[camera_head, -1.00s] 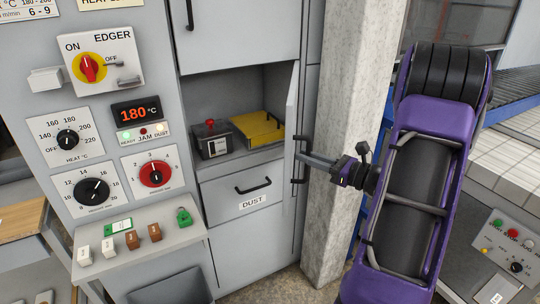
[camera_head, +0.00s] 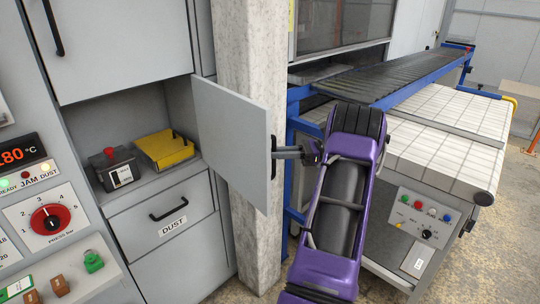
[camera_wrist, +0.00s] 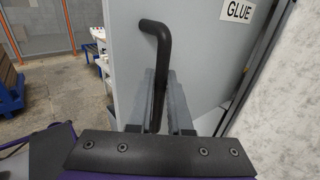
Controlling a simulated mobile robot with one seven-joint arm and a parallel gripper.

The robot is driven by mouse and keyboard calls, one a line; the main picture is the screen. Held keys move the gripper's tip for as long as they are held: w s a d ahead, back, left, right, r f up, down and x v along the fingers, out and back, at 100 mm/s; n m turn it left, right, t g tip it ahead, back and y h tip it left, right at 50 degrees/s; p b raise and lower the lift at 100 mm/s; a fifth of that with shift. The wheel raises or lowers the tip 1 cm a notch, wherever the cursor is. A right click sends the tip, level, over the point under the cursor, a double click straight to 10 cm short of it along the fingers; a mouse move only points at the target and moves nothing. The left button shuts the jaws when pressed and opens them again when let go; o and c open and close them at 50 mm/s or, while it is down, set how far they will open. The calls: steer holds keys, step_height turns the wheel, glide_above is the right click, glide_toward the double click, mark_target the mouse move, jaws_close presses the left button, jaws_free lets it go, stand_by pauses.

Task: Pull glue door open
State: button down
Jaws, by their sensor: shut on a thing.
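The glue door (camera_head: 228,138) is a light grey panel hinged on its right-hand cabinet side, standing swung out from the compartment in the head view. In the wrist view the door (camera_wrist: 205,55) carries a white GLUE label (camera_wrist: 237,11). Its black bar handle (camera_wrist: 157,75) lies between the fingers of my gripper (camera_wrist: 157,105). In the head view my gripper (camera_head: 290,153) reaches the handle from the right and is shut on it. The open compartment holds a dark box with a red knob (camera_head: 115,168) and a yellow-topped box (camera_head: 166,150).
A concrete pillar (camera_head: 250,60) stands right behind the door. A DUST drawer (camera_head: 165,215) is below the compartment.

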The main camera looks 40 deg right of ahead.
steer(key=shift+w+d+r, duration=0.1)
steer(key=shift+w+d, duration=0.1)
steer(key=shift+d, duration=0.25)
steer(key=c, duration=0.8)
jaws_free()
steer(key=shift+w, duration=0.1)
steer(key=shift+c, duration=0.2)
steer(key=v, duration=1.2)
steer(key=shift+w+d, duration=0.1)
